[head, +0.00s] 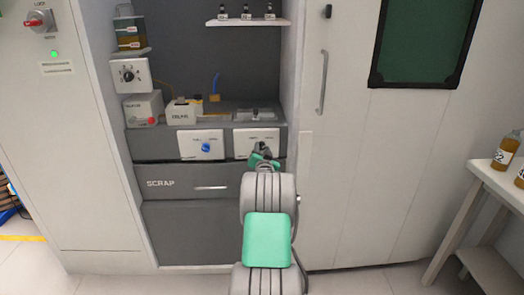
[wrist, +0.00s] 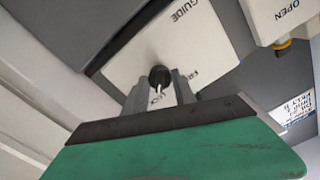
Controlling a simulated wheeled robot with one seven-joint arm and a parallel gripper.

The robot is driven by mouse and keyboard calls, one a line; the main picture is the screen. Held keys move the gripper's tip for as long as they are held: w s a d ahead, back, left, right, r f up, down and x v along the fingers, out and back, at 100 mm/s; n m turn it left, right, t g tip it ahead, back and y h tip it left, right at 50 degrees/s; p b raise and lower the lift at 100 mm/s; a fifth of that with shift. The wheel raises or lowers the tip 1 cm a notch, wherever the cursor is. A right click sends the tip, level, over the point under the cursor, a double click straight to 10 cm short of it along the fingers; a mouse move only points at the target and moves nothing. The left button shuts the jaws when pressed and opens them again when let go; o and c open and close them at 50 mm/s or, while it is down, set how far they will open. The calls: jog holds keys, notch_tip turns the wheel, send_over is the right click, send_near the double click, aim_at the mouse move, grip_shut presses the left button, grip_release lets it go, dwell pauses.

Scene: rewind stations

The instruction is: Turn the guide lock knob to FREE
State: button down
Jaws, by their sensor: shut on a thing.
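The guide lock knob (wrist: 159,74) is small and black. It sits on a white plate (wrist: 150,52) marked GUIDE, with LOCK and a partly covered FREE label near the knob. Its pale pointer mark points down in the wrist view, toward LOCK. My gripper (wrist: 160,84) is shut on the knob, with one grey finger on each side. In the head view my gripper (head: 262,153) is in front of the right-hand white plate (head: 242,146) and hides the knob there.
A white plate with a blue knob (head: 206,147) is to the left. A scrap drawer (head: 165,184) is below. A shelf with small bottles (head: 270,22) is above. A side table with bottles (head: 503,178) stands at right; the floor between is clear.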

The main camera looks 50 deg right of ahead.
jog(key=shift+f+n+b, duration=0.15)
jog(key=shift+n+b, duration=0.15)
jog(key=shift+b, duration=0.25)
jog(key=n+b, duration=0.2)
jog(key=b, duration=0.1)
jog(key=shift+f, duration=0.15)
jog(key=n+b, duration=0.9)
jog(key=n, duration=0.1)
jog(key=n+b, duration=0.1)
jog(key=n, duration=0.2)
jog(key=n+b, duration=0.1)
jog(key=n, duration=0.1)
jog(key=shift+r+b, duration=0.25)
jog(key=shift+b, duration=0.1)
jog(key=c, duration=1)
grip_release()
